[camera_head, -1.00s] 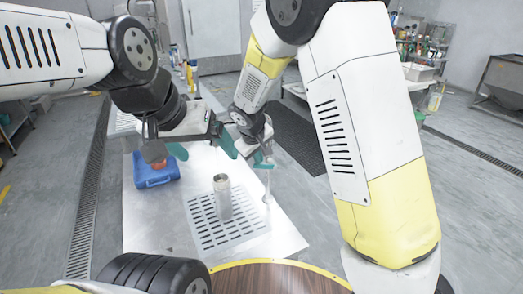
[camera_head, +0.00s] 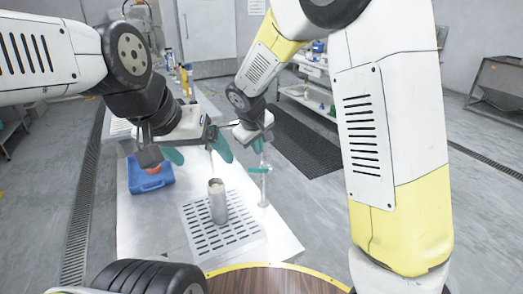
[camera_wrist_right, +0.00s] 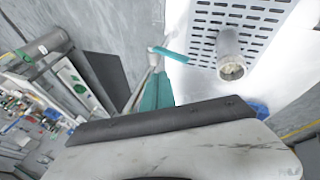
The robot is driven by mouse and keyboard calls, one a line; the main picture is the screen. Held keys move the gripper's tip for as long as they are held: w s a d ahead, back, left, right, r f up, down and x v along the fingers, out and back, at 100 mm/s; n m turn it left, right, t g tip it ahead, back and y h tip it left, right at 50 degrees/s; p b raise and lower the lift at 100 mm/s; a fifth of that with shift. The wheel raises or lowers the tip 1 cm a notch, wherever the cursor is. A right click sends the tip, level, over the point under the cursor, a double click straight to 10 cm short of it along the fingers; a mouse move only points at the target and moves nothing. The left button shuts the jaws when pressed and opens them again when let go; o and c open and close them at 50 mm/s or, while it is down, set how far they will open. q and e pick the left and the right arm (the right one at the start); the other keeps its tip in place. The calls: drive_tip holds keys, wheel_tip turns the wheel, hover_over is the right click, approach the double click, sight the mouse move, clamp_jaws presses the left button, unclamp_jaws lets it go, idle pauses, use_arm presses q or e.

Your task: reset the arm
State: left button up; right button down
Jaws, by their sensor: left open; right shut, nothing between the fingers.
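My left gripper (camera_head: 198,154) is above the table, left of my right gripper. Its teal fingers are spread apart with nothing between them. My right gripper (camera_head: 258,146) is over the table's right edge. In the right wrist view its teal fingers (camera_wrist_right: 155,92) are together and hold nothing. A silver cylinder (camera_head: 217,205) stands upright on a slotted plate (camera_head: 240,234), below and apart from both grippers. It also shows in the right wrist view (camera_wrist_right: 230,66). A thin post with a teal lever (camera_head: 260,170) stands behind it, just below the right gripper.
The white table (camera_head: 138,225) carries a blue case (camera_head: 148,182) with an orange item at its left. A round wooden top with a yellow rim (camera_head: 275,277) is at the front. A dark floor mat (camera_head: 302,145) lies right of the table.

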drive_tip(key=s+a+r, duration=0.2)
drive_tip(key=s+r, duration=0.2)
drive_tip(key=r, duration=0.1)
drive_tip(key=s+d+r+m+y, duration=0.1)
drive_tip(key=s+d+r+m, duration=0.2)
drive_tip(key=d, duration=0.4)
drive_tip(key=s+d+r+m+y, duration=0.1)
drive_tip(key=s+d+r, duration=0.25)
drive_tip(key=d, duration=0.25)
drive_tip(key=s+d+m, duration=0.2)
drive_tip(key=s+d, duration=0.2)
drive_tip(key=s, duration=0.3)
drive_tip(key=s+d+r+m+y, duration=0.1)
drive_tip(key=s+d+m, duration=0.1)
drive_tip(key=s, duration=0.5)
drive_tip(key=shift+s+d+r+t, duration=0.3)
drive_tip(key=shift+d+t, duration=0.1)
drive_tip(key=shift+d, duration=0.5)
